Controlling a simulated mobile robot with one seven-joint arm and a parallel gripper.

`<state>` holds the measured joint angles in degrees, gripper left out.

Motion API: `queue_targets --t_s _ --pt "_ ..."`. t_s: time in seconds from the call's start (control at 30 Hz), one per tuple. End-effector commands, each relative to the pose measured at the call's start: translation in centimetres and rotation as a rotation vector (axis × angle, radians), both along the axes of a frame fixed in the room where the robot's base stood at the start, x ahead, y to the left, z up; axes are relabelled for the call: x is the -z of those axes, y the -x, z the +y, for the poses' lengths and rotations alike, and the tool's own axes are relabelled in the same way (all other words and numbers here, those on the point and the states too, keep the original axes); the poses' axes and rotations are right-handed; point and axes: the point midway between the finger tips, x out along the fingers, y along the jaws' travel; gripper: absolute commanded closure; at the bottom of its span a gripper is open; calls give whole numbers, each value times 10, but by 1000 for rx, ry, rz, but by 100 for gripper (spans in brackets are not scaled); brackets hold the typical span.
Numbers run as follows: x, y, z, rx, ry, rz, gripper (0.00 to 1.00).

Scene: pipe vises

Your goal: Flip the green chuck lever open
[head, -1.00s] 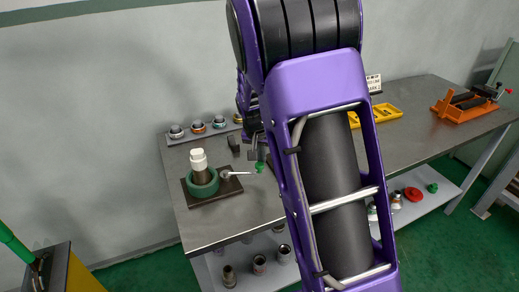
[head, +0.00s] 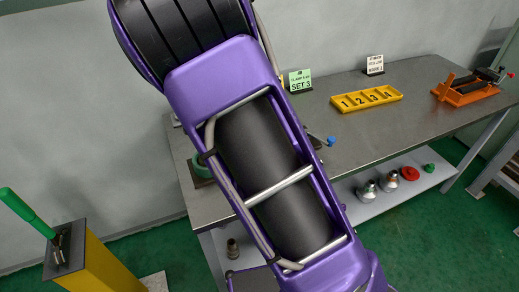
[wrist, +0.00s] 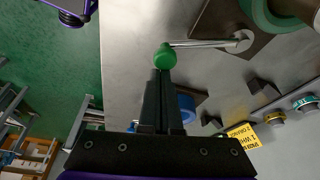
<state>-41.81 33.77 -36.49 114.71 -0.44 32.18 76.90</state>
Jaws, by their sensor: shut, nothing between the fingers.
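The green chuck (wrist: 272,18) shows at the upper right of the wrist view, on a dark base plate. Its metal lever (wrist: 205,43) runs left from a round pivot to a green knob (wrist: 164,57). My gripper (wrist: 163,76) is shut and empty. Its fingertips are right at the knob in the wrist view; I cannot tell whether they touch it. In the head view only part of the green chuck (head: 201,168) shows at the left of the bench; my arm hides its lever and my gripper.
A blue-knobbed lever (head: 331,140) sticks out right of my arm. A yellow numbered tray (head: 367,99) and an orange vise (head: 468,88) stand farther right on the bench. A yellow post with a green handle (head: 18,208) stands at the left. The middle right of the bench is clear.

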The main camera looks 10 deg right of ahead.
Motion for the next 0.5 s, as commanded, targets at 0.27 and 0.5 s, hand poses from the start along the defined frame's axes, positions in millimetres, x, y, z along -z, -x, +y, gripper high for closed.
queue_targets --t_s 0.27,0.5 --pt "0 3 4 -1 0 0 100" --pt "0 3 4 -1 0 -1 100"
